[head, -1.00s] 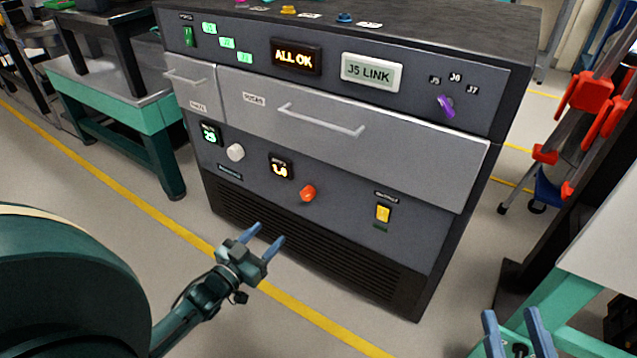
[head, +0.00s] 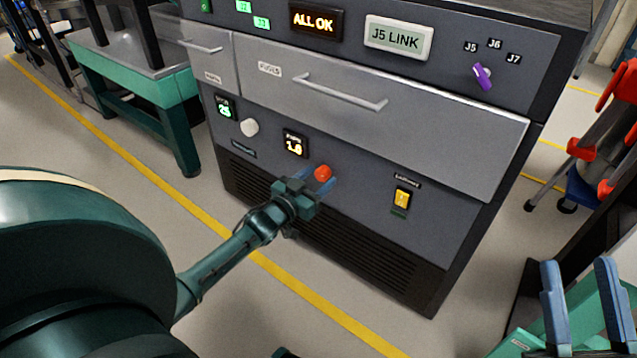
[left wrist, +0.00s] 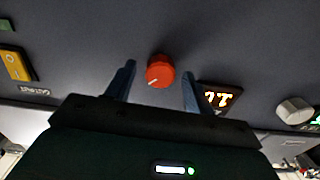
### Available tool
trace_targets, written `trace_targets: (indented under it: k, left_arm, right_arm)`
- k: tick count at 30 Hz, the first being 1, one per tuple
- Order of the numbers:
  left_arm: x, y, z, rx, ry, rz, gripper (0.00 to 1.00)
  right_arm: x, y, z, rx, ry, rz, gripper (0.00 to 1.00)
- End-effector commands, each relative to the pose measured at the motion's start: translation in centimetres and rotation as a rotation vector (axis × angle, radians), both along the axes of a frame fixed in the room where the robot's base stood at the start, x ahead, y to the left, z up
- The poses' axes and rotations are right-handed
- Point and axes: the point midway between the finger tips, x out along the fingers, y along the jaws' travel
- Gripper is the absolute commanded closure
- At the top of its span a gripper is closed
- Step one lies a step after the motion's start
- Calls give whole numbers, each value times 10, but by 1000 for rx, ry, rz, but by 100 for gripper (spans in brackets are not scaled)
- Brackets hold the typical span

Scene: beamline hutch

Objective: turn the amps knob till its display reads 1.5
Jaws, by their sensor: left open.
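The amps display (head: 294,144) reads about 1.0 in orange digits on the cabinet's lower front panel. The red-orange amps knob (head: 323,173) is just right of and below it. My left gripper (head: 319,179) is open at the knob, one finger on each side. In the left wrist view the knob (left wrist: 160,71) sits between the two fingertips (left wrist: 158,78), with gaps on both sides and its white pointer line showing. The display (left wrist: 220,97) is upside down there. My right gripper (head: 581,290) is at the lower right, away from the cabinet, its two fingers apart.
A white knob (head: 250,127) and green display (head: 225,107) are left of the amps display. A yellow switch (head: 402,199) is to the right. A drawer handle (head: 340,92) juts out above. A purple selector (head: 482,76) is at upper right.

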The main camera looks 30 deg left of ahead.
Motion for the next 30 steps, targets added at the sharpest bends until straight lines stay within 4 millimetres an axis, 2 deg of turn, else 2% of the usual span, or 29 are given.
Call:
trace_targets:
  k: [4, 12, 27, 30]
  left_arm:
    - [8, 0, 0, 1, 0, 1, 47]
    - [9, 0, 1, 0, 0, 1, 47]
    - [9, 0, 1, 0, 0, 0, 87]
    - [9, 0, 1, 3, 0, 1, 91]
  right_arm:
    - [0, -1, 5, -4, -40, 1, 64]
    - [0, -1, 6, -5, -45, 0, 64]
    - [0, -1, 6, -4, -44, 0, 64]
    - [0, -1, 6, -4, -44, 0, 64]
